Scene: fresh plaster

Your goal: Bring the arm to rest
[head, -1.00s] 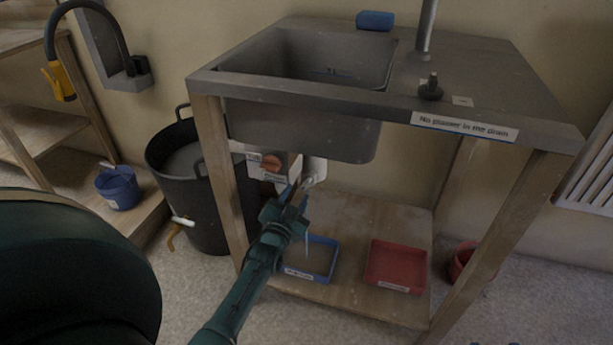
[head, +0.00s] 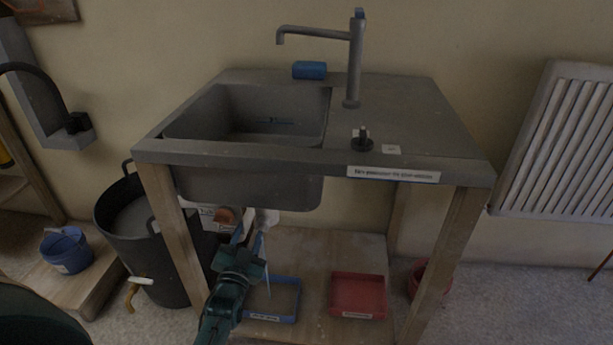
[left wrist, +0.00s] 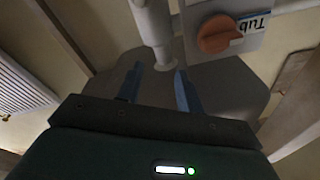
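My left gripper (head: 250,238) is under the sink, its dark green arm coming up from the bottom of the head view. In the left wrist view, the left gripper (left wrist: 158,78) has its two blue fingers apart with nothing held between them. A pale pipe (left wrist: 152,25) comes down close to the fingertips; I cannot tell if they touch. A white box with an orange knob (left wrist: 217,34) is beside it and also shows in the head view, its orange knob (head: 224,215) just left of the fingers. My right gripper is not in view.
The sink bench (head: 420,155) stands over the arm, its wooden legs on both sides. A blue tray (head: 287,318) and a red tray (head: 359,297) lie on its lower shelf. A black bin (head: 128,246) stands left, a radiator (head: 565,140) hangs right.

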